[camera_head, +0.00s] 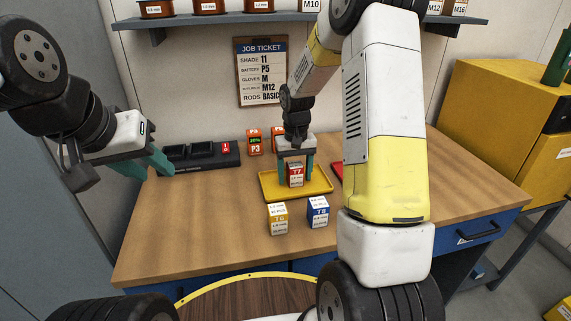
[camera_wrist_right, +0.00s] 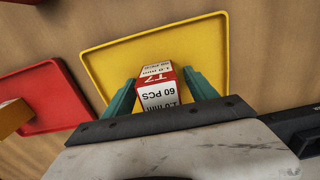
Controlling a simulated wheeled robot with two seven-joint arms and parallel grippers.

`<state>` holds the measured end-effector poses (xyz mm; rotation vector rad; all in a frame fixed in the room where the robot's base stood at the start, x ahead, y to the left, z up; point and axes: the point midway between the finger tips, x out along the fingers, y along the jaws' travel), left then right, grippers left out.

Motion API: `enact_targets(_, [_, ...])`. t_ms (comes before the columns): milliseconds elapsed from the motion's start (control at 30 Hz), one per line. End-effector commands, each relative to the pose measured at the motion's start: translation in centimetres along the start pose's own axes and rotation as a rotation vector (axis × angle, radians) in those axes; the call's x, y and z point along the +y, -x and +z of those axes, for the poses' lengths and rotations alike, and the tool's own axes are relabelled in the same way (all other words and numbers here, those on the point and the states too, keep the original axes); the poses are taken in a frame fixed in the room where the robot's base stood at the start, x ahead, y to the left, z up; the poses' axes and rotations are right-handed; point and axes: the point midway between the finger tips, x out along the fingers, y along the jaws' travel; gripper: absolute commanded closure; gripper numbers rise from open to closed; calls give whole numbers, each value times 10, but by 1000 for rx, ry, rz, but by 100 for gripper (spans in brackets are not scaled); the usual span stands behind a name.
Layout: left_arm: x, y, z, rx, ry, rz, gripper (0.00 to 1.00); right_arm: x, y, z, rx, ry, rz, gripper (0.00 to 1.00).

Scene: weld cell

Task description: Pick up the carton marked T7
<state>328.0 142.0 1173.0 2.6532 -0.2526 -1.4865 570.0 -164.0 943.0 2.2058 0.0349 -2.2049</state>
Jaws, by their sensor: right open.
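The red and white carton marked T7 (camera_head: 296,176) is at the yellow tray (camera_head: 318,190) on the workbench. My right gripper (camera_head: 296,178) is open, pointing down, with its teal fingers on both sides of the carton. In the right wrist view the T7 carton (camera_wrist_right: 160,88) is between the fingers (camera_wrist_right: 160,95), with the yellow tray (camera_wrist_right: 105,58) behind it. Whether either finger touches the carton is hard to tell. My left gripper (camera_head: 158,166) is at the bench's left, by a black holder; its fingers overlap in view, so their opening is unclear.
A yellow carton marked T6 (camera_head: 277,219) and a blue one marked T8 (camera_head: 318,212) stand in front of the tray. A red tray (camera_wrist_right: 40,88) lies beside it. The black holder (camera_head: 200,156) and orange P3 box (camera_head: 255,142) are behind. The bench's front left is clear.

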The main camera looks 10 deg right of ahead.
Motion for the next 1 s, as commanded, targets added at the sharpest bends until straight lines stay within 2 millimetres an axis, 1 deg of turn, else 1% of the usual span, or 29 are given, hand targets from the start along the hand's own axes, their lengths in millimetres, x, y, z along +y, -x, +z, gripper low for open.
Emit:
enact_targets(33, [0,0,0,0,0,0,64,0,0,0,0,0,0,40])
enact_targets(67, [0,0,0,0,0,0,64,0,0,0,0,0,0,45])
enact_targets(100, [0,0,0,0,0,0,64,0,0,0,0,0,0,53])
enact_targets(167, [0,0,0,0,0,0,64,0,0,0,0,0,0,65])
enact_targets(200, [0,0,0,0,0,0,64,0,0,0,0,0,0,73])
enact_targets(333, [0,0,0,0,0,0,64,0,0,0,0,0,0,98])
enact_targets(367, [0,0,0,0,0,0,64,0,0,0,0,1,0,100])
enact_targets(567, [0,0,0,0,0,0,64,0,1,0,0,1,0,100])
enact_targets(667, [0,0,0,0,0,0,64,0,8,0,2,0,0,100])
enact_targets(767, [0,0,0,0,0,0,64,0,24,-1,4,1,-1,100])
enact_targets(1000, [0,0,0,0,0,0,64,-1,73,-1,5,1,0,100])
